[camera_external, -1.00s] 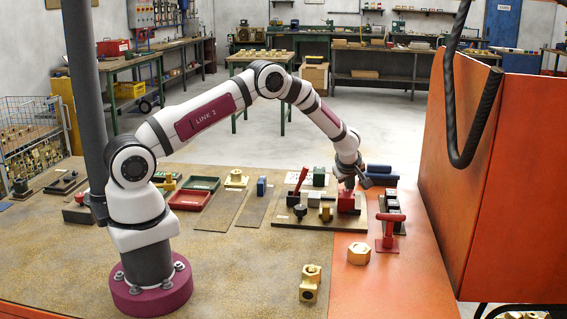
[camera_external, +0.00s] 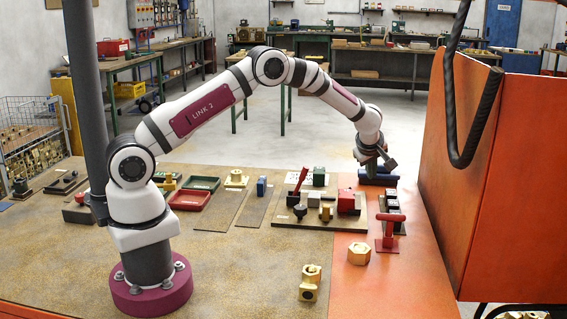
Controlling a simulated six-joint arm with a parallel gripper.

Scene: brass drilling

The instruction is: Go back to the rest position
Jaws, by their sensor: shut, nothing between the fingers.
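My gripper (camera_external: 371,171) is at the far right end of my outstretched arm, pointing down. It is small in the picture and looks shut and empty. It is in front of or above the dark blue blocks (camera_external: 380,180) at the back of the orange table part; I cannot tell whether it is clear of them. A red block (camera_external: 348,202) stands on the fixture board (camera_external: 283,221), left of my gripper and apart from it.
A red-handled press (camera_external: 388,232) and a brass hex part (camera_external: 359,253) are on the orange area. More brass parts (camera_external: 310,283) stand in front. A large orange cabinet (camera_external: 500,170) rises at the right.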

